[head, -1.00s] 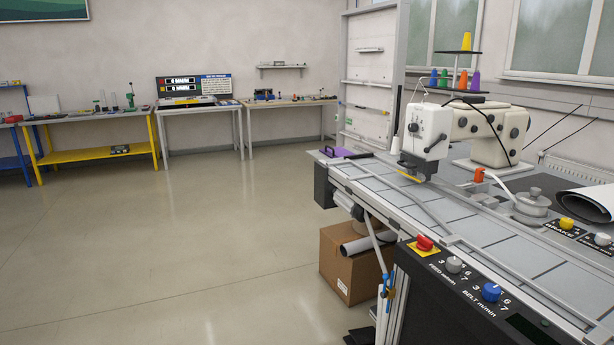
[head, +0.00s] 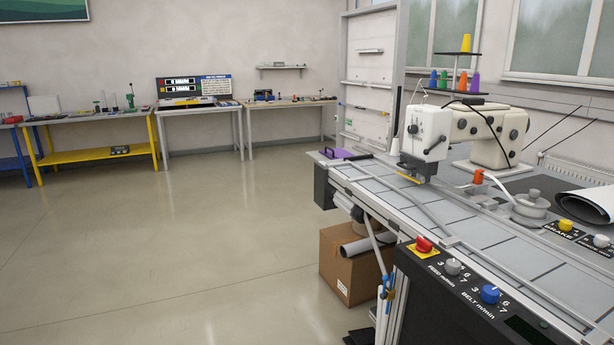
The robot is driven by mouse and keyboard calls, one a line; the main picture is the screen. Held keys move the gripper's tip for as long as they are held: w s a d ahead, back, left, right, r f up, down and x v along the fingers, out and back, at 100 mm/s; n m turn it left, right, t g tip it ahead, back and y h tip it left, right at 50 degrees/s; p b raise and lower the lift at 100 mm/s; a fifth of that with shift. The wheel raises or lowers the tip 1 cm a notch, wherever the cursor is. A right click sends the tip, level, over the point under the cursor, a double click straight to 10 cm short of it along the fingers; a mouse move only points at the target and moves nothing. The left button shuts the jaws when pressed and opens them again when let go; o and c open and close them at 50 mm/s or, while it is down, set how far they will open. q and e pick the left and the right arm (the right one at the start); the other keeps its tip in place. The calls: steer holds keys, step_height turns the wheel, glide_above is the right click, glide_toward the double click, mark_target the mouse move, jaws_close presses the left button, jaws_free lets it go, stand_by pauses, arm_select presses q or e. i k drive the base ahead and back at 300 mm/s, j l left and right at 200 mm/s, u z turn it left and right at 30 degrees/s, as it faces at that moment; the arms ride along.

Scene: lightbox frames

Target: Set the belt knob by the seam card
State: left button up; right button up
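The blue belt knob (head: 490,294) sits on the black control panel (head: 440,283) at the front right, above the label "BELT m/min", with several numbers around it. Its exact setting is too small to read. A grey feed knob (head: 453,267) is just left of it, and a red button on a yellow plate (head: 424,245) is further left. A display with two lit lines (head: 181,86) stands on the far back bench beside a blue and white card (head: 216,84); their text is too small to read. Neither of my grippers is in view.
A white sewing machine (head: 425,130) stands on the grey belt table (head: 500,245). Yellow (head: 566,225) and white (head: 601,240) knobs are at the right edge. A cardboard box (head: 350,270) is under the table. The floor (head: 190,240) at left is clear.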

mark_target(490, 294)
steer(key=z, duration=1.3)
